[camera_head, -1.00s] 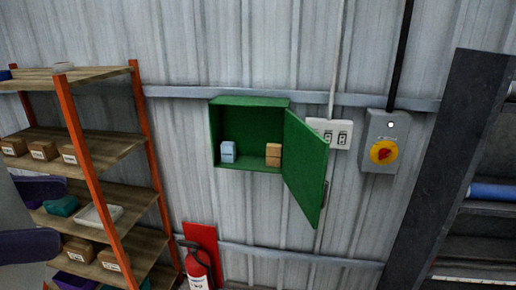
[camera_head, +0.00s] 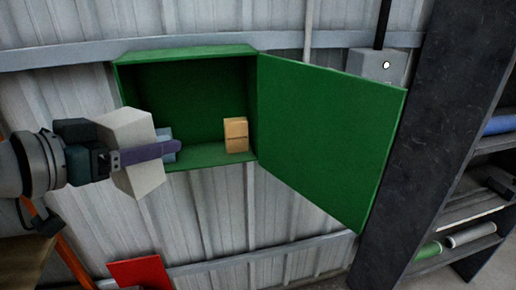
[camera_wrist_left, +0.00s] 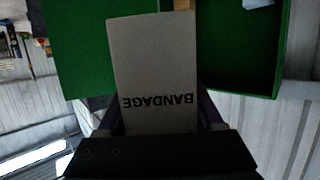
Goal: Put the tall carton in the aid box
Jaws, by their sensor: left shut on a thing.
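The tall carton (camera_head: 126,130) is pale grey, and in the left wrist view the carton (camera_wrist_left: 155,60) shows the word BANDAGE upside down. My left gripper (camera_head: 148,154) is shut on it and holds it in front of the lower left of the aid box. The green aid box (camera_head: 186,53) is fixed to the wall, its door (camera_head: 330,135) swung open to the right. Whether the carton crosses the box's front edge is unclear. My right gripper is not in view.
Inside the aid box, a tan box (camera_head: 236,136) stands at the right and a light blue box (camera_head: 168,156) at the left, mostly hidden by my gripper. The floor between them is clear. A dark shelving frame (camera_head: 425,130) stands right of the door.

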